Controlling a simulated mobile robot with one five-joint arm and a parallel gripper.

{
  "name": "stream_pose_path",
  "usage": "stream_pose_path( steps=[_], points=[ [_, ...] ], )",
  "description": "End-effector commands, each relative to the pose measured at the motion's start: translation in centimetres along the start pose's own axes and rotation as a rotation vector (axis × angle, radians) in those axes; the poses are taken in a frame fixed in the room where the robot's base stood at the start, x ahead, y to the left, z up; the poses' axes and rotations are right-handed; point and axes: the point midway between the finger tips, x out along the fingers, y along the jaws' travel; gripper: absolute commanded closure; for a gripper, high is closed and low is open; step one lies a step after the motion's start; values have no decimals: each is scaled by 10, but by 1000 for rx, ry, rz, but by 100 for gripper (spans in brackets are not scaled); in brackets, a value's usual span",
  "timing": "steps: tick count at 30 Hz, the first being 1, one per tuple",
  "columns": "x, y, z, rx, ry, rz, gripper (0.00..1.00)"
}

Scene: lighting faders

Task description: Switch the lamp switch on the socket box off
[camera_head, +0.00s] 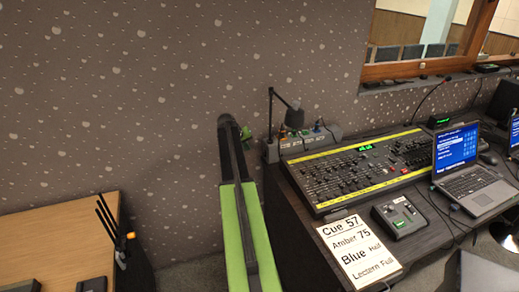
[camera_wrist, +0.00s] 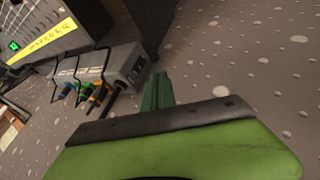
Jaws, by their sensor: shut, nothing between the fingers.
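The grey socket box (camera_head: 328,133) stands against the wall, behind the left end of the lighting desk. In the wrist view the socket box (camera_wrist: 92,66) is at upper left, with several coloured plugs and dark cables along one side. Its near end face shows small dark details, but I cannot make out the lamp switch or its position. My gripper (camera_wrist: 160,80) is shut and empty, its green fingers pointing toward the wall just beside that end, apparently apart from it. In the head view my gripper (camera_head: 246,133) is left of the box, its tip partly hidden.
A black desk lamp (camera_head: 293,116) rises by the box. The fader console (camera_head: 345,172) with a yellow edge fills the desk, with a cue sheet (camera_head: 358,250), a small control box (camera_head: 400,216) and a laptop (camera_head: 475,185) near it. A wooden table (camera_head: 50,240) is at left.

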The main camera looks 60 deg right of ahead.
Motion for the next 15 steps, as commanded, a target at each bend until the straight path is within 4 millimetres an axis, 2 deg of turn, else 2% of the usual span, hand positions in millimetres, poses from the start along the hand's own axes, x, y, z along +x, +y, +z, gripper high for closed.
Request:
stream_pose_path(
  steps=[8,11,15],
  points=[
    [9,-1,2,2,-2,0,100],
    [22,-1,2,3,-2,0,100],
    [49,-3,3,3,-2,-1,100]
  ],
)
